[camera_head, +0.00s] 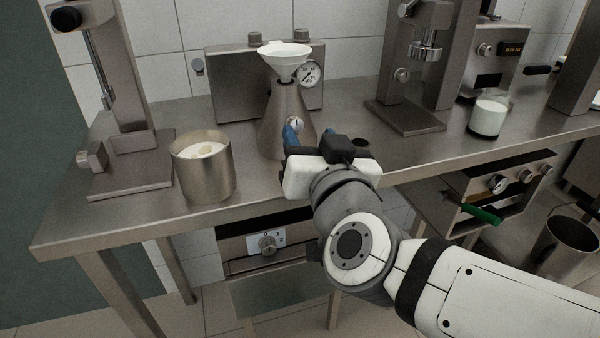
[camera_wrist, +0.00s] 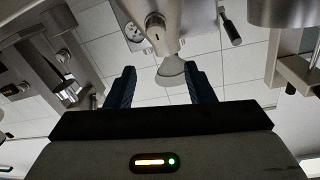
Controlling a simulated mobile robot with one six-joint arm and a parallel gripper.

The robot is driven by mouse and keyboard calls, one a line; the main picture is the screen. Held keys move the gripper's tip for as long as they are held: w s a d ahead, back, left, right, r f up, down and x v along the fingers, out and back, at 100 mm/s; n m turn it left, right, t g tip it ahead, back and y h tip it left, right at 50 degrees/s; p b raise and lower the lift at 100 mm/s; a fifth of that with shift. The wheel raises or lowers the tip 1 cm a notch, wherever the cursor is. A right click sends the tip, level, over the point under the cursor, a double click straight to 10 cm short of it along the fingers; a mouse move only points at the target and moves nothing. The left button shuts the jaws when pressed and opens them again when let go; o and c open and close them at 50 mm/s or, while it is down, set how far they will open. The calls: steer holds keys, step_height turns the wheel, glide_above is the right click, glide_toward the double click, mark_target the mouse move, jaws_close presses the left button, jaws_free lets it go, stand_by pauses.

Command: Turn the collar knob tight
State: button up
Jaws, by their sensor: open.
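The collar knob (camera_head: 296,124) is a small round silver knob on the front of a conical metal vessel (camera_head: 281,105). In the wrist view the knob (camera_wrist: 155,22) shows near the top, roughly centred between the fingers but beyond their tips. My gripper (camera_head: 308,134) is open in front of the vessel, its blue fingers pointing toward it. In the wrist view both blue fingers of the gripper (camera_wrist: 159,66) are spread, with nothing held between them. The head view mostly hides the right finger and the vessel's lower right side.
A white funnel (camera_head: 287,58) sits on top of the vessel. A metal pot (camera_head: 206,180) with pale contents stands to the left. A gauge box (camera_head: 235,90) is behind. A stand (camera_head: 405,112) and a glass beaker (camera_head: 487,118) are to the right on the steel bench (camera_head: 90,225).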

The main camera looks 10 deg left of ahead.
mark_target(297, 131)
steer(key=w+a+f+b, duration=0.1)
steer(key=w, duration=0.1)
steer(key=w+a+f+b, duration=0.1)
steer(key=w+b, duration=0.1)
steer(key=w+a+f+b, duration=0.1)
steer(key=w+b, duration=0.1)
steer(key=shift+f, duration=0.2)
steer(key=shift+w+a+r, duration=0.15)
steer(key=shift+w+a, duration=0.15)
steer(key=shift+w, duration=0.2)
